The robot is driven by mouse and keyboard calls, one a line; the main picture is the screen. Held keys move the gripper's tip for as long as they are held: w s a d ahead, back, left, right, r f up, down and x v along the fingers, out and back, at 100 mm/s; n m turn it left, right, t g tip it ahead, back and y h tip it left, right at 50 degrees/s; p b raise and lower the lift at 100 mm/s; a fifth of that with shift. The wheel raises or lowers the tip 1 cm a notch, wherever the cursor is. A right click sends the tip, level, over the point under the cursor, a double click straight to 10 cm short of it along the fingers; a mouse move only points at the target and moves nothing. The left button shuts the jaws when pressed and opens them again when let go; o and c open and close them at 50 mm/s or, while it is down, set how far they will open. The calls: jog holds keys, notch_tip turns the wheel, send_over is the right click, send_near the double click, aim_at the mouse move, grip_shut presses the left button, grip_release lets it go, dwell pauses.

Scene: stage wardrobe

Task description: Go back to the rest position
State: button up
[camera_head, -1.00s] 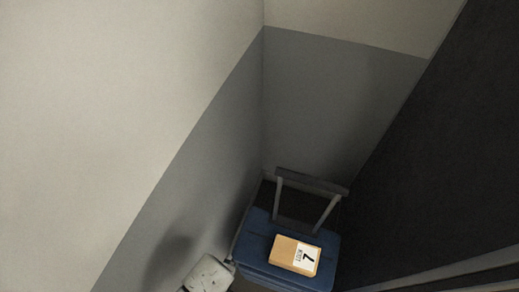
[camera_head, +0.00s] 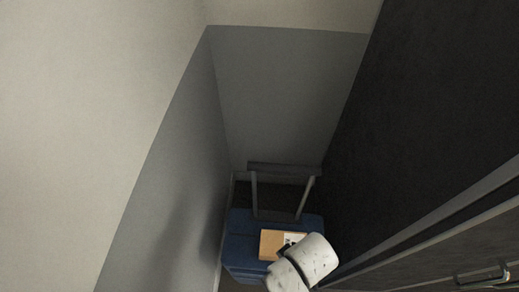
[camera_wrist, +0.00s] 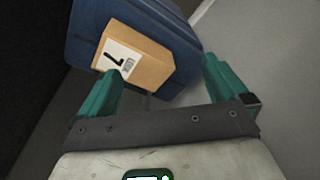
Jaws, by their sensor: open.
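My gripper (camera_wrist: 163,92) is open in the wrist view, with its two green fingers spread apart and nothing between the tips that I can see held. A tan box (camera_wrist: 150,62) with a white label marked 7 rests on the blue seat of a chair (camera_wrist: 85,20), beyond the fingers. In the head view, the box (camera_head: 271,243) lies on the blue chair (camera_head: 240,228), and a white part of my arm covers its right side and most of its label. My gripper's fingers do not show in the head view.
The chair stands in a narrow corner between a grey-and-cream wall (camera_head: 180,210) on the left and a dark panel (camera_head: 430,110) on the right. A metal handle (camera_head: 483,275) shows at the lower right. The wall is close beside the chair.

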jog(key=s+d+r+m, duration=0.2)
jog(key=d, duration=0.5)
jog(key=s+d+r+m+p, duration=0.1)
jog(key=s+d+r+m, duration=0.2)
jog(key=d, duration=0.3)
jog(key=s+d+r+m+h, duration=0.1)
jog(key=s+d+r+m, duration=0.1)
jog(key=d, duration=0.5)
jog(key=shift+s+d+r+m+p, duration=0.25)
jog(key=shift+s+d+m+p, duration=0.1)
jog(key=shift+m, duration=0.35)
